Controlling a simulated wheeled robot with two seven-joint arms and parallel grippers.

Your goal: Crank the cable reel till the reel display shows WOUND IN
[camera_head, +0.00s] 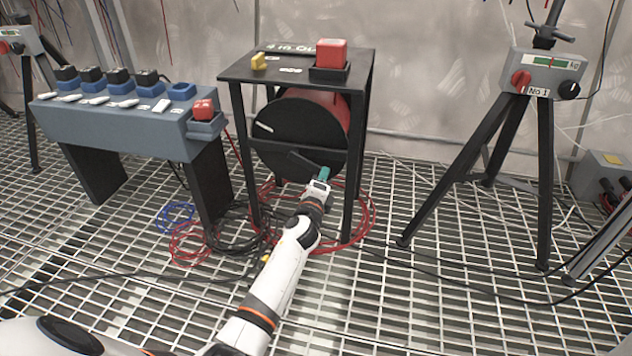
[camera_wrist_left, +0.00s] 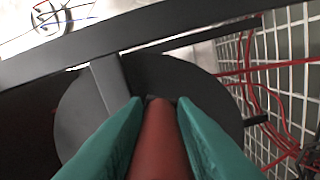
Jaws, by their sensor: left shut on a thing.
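The cable reel (camera_head: 293,133) is a dark disc with a white stripe and red cable behind it, inside a black frame stand. A dark crank arm (camera_head: 303,160) crosses the lower right of its face. My left gripper (camera_head: 324,174) is at the arm's outer end. In the left wrist view its teal fingers (camera_wrist_left: 158,102) are shut on the red-brown crank handle (camera_wrist_left: 156,150), with the dark reel disc (camera_wrist_left: 80,110) behind. The reel display (camera_head: 290,47) on the stand's top is partly cut off and seems to start with "4 m OU". My right gripper is not in view.
A red block (camera_head: 331,53) and a yellow piece (camera_head: 258,61) sit on the stand's top (camera_head: 300,66). A grey socket bench (camera_head: 120,130) stands left, a tripod with a gauge box (camera_head: 545,75) right. Red cable loops (camera_head: 362,215) lie on the grating around the stand.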

